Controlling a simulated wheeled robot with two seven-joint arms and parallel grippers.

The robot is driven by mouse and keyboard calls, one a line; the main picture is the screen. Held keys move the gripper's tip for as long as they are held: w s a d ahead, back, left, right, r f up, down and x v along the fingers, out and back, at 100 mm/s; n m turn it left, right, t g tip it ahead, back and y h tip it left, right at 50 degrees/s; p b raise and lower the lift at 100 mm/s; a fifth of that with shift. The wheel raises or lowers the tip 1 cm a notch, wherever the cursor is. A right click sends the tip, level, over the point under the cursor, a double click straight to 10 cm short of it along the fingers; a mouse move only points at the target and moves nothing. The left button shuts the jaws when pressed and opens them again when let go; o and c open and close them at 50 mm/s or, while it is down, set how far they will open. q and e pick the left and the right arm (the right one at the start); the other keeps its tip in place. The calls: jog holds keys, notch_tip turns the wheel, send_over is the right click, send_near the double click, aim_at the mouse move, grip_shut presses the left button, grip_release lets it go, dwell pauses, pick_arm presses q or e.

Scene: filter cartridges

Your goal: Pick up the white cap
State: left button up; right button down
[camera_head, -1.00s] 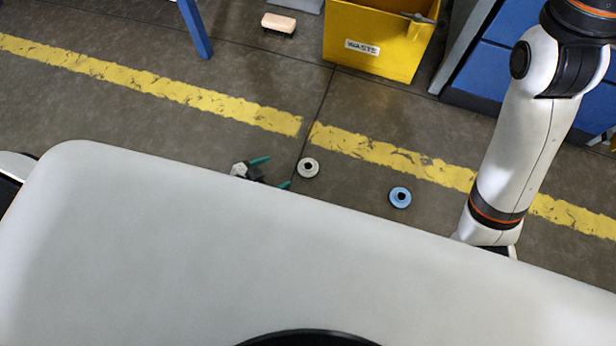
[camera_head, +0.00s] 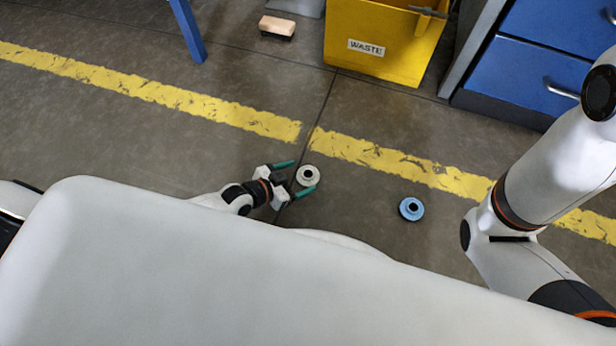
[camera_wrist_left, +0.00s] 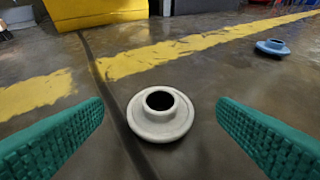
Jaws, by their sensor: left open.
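The white cap (camera_head: 308,176) is a round flanged disc with a dark central hole, lying flat on the floor. In the left wrist view the white cap (camera_wrist_left: 160,114) sits between and just beyond the two green fingers. My left gripper (camera_head: 295,177) is open, its fingertips on either side of the cap's near side, with nothing held. The fingers show apart in the left wrist view (camera_wrist_left: 160,125), with clear gaps to the cap. My right arm shows at the right edge, but its gripper is out of view.
A similar blue cap (camera_head: 411,209) lies on the floor to the right. A yellow waste bin (camera_head: 376,50), a wooden-backed brush (camera_head: 277,27) and blue drawers (camera_head: 545,70) are at the back. A worn yellow stripe (camera_head: 400,165) crosses the floor. Floor around the white cap is clear.

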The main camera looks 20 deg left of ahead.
aim_at(307, 174)
pick_arm(q)
jog(key=b+x, duration=0.2)
jog(key=x, duration=0.2)
jog(key=shift+a+b, duration=0.1)
jog(key=shift+b, duration=0.3)
jog(key=shift+w+d, duration=0.2)
jog(key=shift+w, duration=0.05)
